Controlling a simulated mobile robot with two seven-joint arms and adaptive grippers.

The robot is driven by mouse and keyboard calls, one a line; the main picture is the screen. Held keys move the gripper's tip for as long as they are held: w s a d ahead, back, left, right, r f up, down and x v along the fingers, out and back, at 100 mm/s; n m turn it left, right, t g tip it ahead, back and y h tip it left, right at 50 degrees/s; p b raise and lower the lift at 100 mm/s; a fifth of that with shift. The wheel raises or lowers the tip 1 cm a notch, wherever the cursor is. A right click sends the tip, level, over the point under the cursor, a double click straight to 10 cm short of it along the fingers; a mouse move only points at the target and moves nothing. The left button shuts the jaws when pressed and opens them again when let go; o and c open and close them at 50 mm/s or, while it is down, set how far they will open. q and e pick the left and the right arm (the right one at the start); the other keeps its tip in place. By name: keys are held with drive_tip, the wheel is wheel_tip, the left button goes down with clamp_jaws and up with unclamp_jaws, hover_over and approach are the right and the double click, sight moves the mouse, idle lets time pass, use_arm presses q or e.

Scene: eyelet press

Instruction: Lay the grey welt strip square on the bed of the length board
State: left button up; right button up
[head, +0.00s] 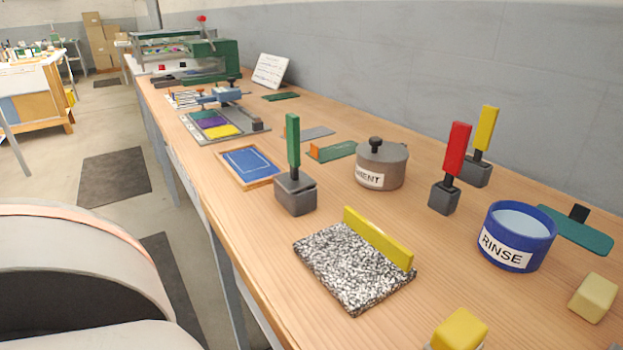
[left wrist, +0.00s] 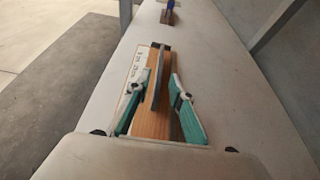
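In the left wrist view a wooden board (left wrist: 152,123) with a white, marked strip (left wrist: 137,66) along its left side lies on a pale surface; it looks like the length board. A narrow dark grey bar (left wrist: 157,80) runs lengthwise over it; I cannot tell whether this is the welt strip or a part of the board. In the head view a flat grey piece (head: 310,133) lies on the bench. My right gripper is in neither view.
The wooden bench (head: 250,228) holds a speckled slab (head: 345,270) with a yellow fence, a cement pot (head: 383,165), a blue rinse tub (head: 515,237) and upright handled tools in grey blocks (head: 295,193). A blue wood-framed panel (head: 248,166) lies near the left edge.

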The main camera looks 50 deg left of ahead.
use_arm(q)
drive_tip(key=shift+v, duration=2.15)
